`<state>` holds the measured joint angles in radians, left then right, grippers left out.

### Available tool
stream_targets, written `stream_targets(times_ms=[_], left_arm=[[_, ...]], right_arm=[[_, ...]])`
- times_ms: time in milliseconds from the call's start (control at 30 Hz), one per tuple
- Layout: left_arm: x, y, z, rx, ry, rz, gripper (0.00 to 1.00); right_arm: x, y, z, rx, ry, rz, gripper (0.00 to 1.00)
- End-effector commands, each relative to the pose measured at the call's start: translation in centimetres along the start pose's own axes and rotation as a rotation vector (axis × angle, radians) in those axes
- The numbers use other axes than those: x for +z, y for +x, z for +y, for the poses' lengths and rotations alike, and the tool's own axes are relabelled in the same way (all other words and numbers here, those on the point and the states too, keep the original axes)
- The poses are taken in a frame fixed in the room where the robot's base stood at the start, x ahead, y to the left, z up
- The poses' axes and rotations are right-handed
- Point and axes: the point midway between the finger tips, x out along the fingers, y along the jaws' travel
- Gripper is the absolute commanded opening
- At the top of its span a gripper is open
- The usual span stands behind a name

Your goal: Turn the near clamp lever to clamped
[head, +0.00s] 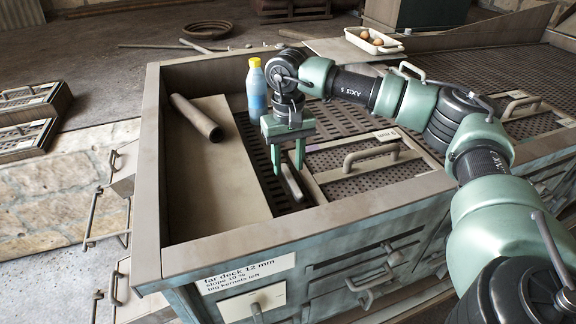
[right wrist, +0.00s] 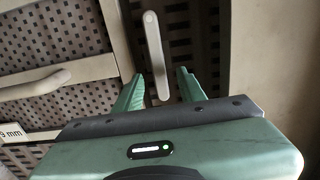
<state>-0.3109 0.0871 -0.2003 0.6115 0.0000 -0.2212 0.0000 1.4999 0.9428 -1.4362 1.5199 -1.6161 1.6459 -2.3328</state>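A slim grey lever (head: 291,183), which looks like the near clamp lever, sits at the left edge of the framed sieve (head: 320,180) inside the machine's top. It runs from under the gripper toward the front wall. My right gripper (head: 288,166) points down over its far part. In the right wrist view the lever (right wrist: 154,45) runs lengthwise into the gap between my two green fingertips (right wrist: 160,76). The fingers are open, with space on both sides of the lever. I cannot tell how far above it they are. My left gripper is not in view.
A blue bottle with a yellow cap (head: 257,88) stands behind my right gripper. A tube (head: 196,117) lies on the flat panel to the left. The sieve's handle (head: 371,152) rises to the right. The machine's front wall (head: 300,222) borders the space.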

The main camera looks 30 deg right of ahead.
Motion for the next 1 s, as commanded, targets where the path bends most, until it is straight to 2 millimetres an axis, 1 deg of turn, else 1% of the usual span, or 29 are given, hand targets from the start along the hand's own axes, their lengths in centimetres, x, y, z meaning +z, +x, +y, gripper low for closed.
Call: stream_targets(times_ms=[100,200,400,500,533,567,600,667,1000], left_arm=[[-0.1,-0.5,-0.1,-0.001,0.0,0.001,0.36],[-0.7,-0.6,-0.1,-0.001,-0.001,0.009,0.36],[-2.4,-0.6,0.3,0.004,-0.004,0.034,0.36],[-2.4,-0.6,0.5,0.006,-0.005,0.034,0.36],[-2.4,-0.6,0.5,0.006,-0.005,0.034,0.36],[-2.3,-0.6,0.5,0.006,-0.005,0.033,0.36],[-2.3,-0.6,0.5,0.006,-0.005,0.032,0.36],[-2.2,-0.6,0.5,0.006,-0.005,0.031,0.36],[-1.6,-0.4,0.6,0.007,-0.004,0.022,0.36]], right_arm=[[0.0,1.4,0.0,0.002,0.001,-0.002,0.4],[0.0,2.2,0.0,0.002,0.001,-0.001,0.4],[0.0,2.6,0.0,0.0,0.001,0.001,0.4],[0.0,2.6,0.0,0.0,0.001,0.001,0.4],[0.0,2.6,0.0,0.0,0.001,0.001,0.34],[0.0,2.6,0.0,0.0,0.0,0.001,0.26],[0.0,2.6,0.0,0.0,0.0,0.0,0.15],[0.0,2.6,0.0,0.0,0.0,0.0,0.0],[0.0,2.6,0.1,0.001,0.025,0.0,0.0]])
